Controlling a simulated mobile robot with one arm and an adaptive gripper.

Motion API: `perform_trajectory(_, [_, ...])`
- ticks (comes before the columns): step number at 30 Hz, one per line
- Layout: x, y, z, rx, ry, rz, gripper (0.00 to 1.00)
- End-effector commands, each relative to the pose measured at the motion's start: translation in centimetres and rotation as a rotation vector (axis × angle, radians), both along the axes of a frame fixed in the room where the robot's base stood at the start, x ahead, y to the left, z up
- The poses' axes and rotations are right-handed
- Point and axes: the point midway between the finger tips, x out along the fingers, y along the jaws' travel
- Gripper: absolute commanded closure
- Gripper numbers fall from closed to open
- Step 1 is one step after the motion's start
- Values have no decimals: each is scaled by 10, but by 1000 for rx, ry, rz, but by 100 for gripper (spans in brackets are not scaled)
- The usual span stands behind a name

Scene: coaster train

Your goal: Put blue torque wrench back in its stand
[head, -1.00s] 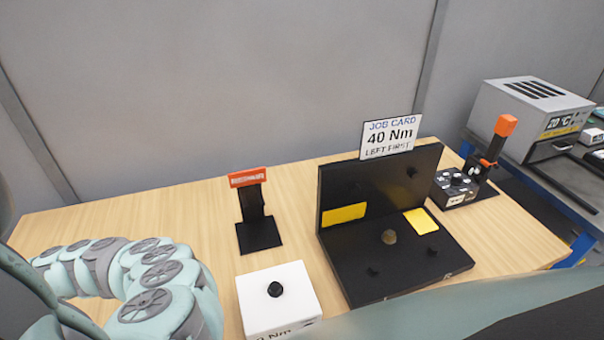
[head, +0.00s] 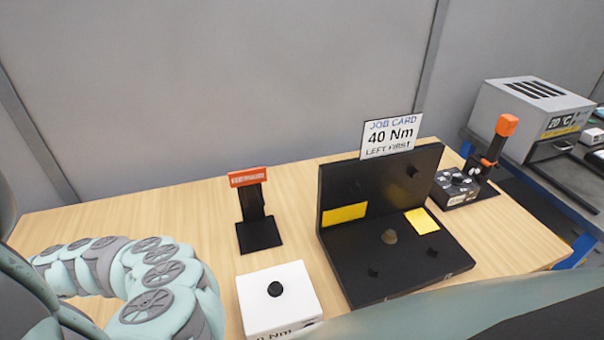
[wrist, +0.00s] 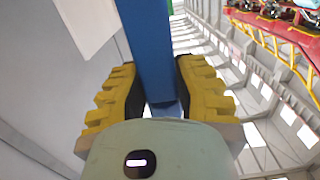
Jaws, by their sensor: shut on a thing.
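In the wrist view, my gripper (wrist: 158,85) is shut on the blue torque wrench (wrist: 152,40). Its yellow and black fingers press on both sides of the blue bar, which runs up out of the picture; the wrench's ends are not clear. Neither the gripper nor the wrench shows in the head view. An empty black stand (head: 257,234) with an orange label plate on top stands at the left middle of the wooden table. The small lettering on the label is not readable.
A black fixture (head: 345,267) with yellow patches and a 40 Nm job card (head: 391,136) stands right of centre. A white box (head: 257,305) with a black knob is in front. A control box (head: 457,190) and an orange-topped tool (head: 506,126) stand at right.

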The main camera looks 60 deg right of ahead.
Motion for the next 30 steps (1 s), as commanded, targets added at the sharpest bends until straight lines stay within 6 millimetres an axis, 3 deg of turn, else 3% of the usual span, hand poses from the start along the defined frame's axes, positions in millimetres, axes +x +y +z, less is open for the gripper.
perform_trajectory(30, [0,2,-10,4,-3,4,100])
